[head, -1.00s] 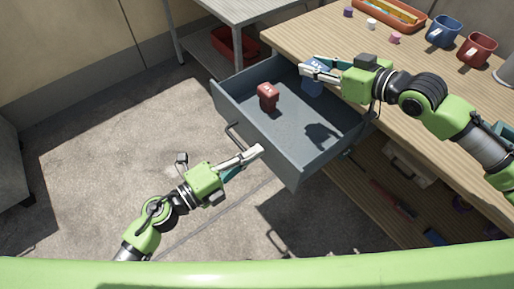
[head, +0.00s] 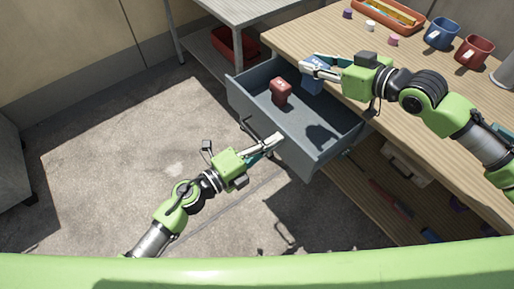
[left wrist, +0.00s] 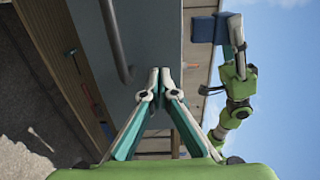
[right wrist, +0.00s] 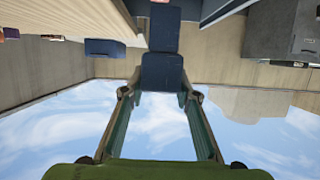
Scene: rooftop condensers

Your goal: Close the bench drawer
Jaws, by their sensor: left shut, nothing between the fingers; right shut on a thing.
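The grey-blue bench drawer (head: 298,155) stands partly open under the wooden bench top, its handle (head: 250,127) on the front. A red box (head: 281,91) lies inside. My left gripper (head: 277,139) is shut and empty, its tips at the drawer front beside the handle. In the left wrist view the tips (left wrist: 160,72) appear against the drawer front (left wrist: 153,35); contact is hard to confirm. My right gripper (head: 308,70) is shut on a blue box (head: 313,84) over the drawer's bench-side end. In the right wrist view the blue box (right wrist: 162,72) sits between the fingers.
The bench top (head: 310,38) holds an orange tray (head: 388,16), a blue mug (head: 440,33), a red mug (head: 475,49) and small spools. A grey table with a red bin (head: 233,44) beneath stands behind. Open concrete floor (head: 120,150) lies left of the drawer.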

